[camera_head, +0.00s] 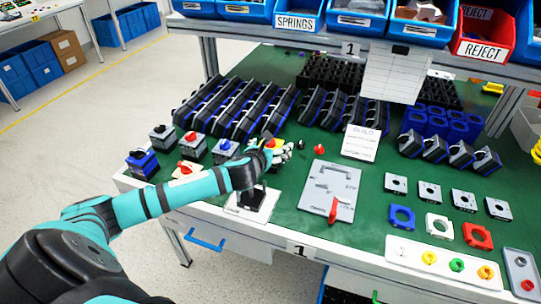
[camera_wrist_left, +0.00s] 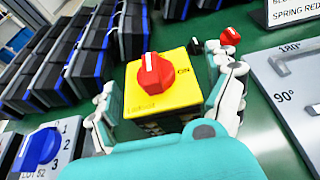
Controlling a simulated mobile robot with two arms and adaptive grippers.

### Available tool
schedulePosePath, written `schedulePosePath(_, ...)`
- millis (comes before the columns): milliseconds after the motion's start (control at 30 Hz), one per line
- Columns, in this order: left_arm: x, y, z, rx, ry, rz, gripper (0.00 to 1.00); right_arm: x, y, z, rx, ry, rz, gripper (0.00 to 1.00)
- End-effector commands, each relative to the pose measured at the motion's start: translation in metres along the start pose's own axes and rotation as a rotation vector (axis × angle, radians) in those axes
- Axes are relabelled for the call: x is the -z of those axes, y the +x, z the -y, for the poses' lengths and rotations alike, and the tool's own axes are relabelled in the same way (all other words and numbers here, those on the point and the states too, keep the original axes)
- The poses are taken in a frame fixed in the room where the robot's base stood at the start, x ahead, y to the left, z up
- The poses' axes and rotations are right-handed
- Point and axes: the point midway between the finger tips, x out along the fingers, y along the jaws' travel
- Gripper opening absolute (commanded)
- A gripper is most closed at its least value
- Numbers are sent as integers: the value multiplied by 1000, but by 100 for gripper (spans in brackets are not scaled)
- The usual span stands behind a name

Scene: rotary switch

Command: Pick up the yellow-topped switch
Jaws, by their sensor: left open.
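The yellow-topped switch shows in the left wrist view (camera_wrist_left: 188,92), with a red knob on a square yellow plate marked ON and a dark body below. My left gripper (camera_wrist_left: 162,75) is open, with one finger on each side of the switch; whether they touch it I cannot tell. In the head view my left gripper (camera_head: 276,149) is over the green table, and only a little of the yellow top (camera_head: 272,143) shows past it. My right gripper is not in view.
Several small switches, one with a blue knob (camera_head: 224,147), stand left of the gripper. A grey plate with a red handle (camera_head: 331,190) lies to the right. Rows of dark bins (camera_head: 240,105) stand behind. A white stand (camera_head: 248,205) is at the front edge.

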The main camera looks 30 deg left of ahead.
Motion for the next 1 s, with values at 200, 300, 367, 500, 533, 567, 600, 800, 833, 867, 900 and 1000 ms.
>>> schedulePosePath(200, 0, 0, 0, 0, 0, 0, 71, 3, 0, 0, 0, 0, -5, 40)
schedulePosePath(300, 0, 0, 0, 0, 0, 0, 58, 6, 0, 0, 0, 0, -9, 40)
schedulePosePath(367, 0, 0, 0, 0, 0, -1, 51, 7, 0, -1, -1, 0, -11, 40)
schedulePosePath(500, 0, -1, 0, 0, 0, -1, 32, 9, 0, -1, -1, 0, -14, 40)
schedulePosePath(533, 0, -1, 0, 0, 0, -1, 28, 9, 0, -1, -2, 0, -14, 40)
schedulePosePath(567, 0, -1, 0, 0, 0, -1, 24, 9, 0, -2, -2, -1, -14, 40)
schedulePosePath(600, 0, -1, 0, 0, 0, 0, 20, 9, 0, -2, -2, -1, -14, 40)
schedulePosePath(800, -2, -1, 0, 0, 0, 2, 20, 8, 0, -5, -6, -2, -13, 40)
schedulePosePath(833, -3, -1, 0, 0, 0, 3, 20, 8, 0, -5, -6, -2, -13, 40)
schedulePosePath(867, -5, -2, 0, 1, 0, 3, 20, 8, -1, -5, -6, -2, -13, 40)
schedulePosePath(900, -8, -3, 0, 1, 0, 4, 20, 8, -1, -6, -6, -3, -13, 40)
schedulePosePath(1000, -23, -9, -1, 0, 2, 6, 20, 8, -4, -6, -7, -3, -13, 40)
